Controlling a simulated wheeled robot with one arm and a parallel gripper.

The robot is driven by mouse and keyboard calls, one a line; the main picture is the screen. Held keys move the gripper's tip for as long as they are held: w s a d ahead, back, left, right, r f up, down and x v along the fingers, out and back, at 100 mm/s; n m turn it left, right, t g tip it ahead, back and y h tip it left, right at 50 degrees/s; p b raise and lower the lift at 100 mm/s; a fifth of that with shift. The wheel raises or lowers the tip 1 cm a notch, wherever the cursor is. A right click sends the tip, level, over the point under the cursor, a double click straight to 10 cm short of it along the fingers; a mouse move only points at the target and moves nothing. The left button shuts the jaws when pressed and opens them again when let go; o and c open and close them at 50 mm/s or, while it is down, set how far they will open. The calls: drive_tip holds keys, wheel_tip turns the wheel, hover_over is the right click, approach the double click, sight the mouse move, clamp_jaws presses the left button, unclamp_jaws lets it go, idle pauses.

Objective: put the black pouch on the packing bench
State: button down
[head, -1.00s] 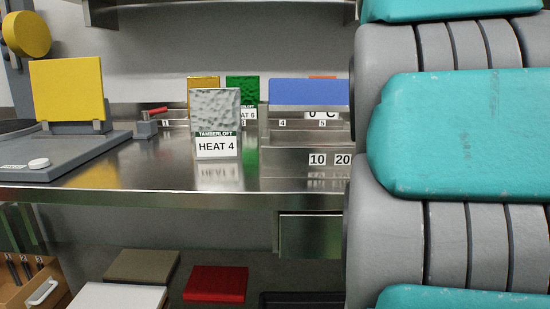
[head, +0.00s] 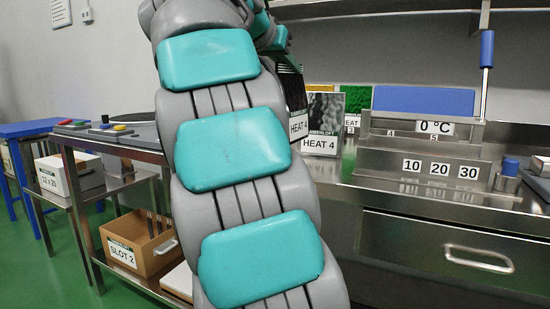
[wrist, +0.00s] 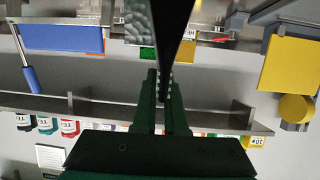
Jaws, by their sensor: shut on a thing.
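The black pouch (head: 291,88) with a white "HEAT 4" label shows in the head view, partly hidden by my arm. It appears upright at the left of the grey textured pouch (head: 326,112). In the wrist view my gripper (wrist: 164,78) is shut on the black pouch (wrist: 172,30), which is seen nearly edge-on. The head view hides my fingers behind my arm. The packing bench (head: 340,172) is the steel top below the pouches. I cannot tell whether the black pouch touches it.
A green pouch (head: 355,98) stands behind the grey one. A steel rack (head: 400,160) with number labels and a blue panel (head: 424,101) stands right of them. A shelf (head: 400,8) hangs above.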

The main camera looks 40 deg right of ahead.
drive_tip(key=w+d+f+p, duration=0.2)
drive_tip(key=w+f, duration=0.1)
drive_tip(key=w, duration=0.5)
drive_tip(key=w+d+f+t+p, duration=0.1)
drive_tip(key=w+d+f, duration=0.2)
drive_tip(key=w, duration=0.6)
drive_tip(key=shift+d+n+p, duration=0.3)
drive_tip(key=shift+d+p, duration=0.05)
drive_tip(key=shift+p, duration=0.05)
drive_tip(key=shift+w+f, duration=0.1)
drive_tip(key=shift+w, duration=0.05)
drive_tip(key=shift+f, duration=0.15)
drive_tip(key=c, duration=1)
unclamp_jaws()
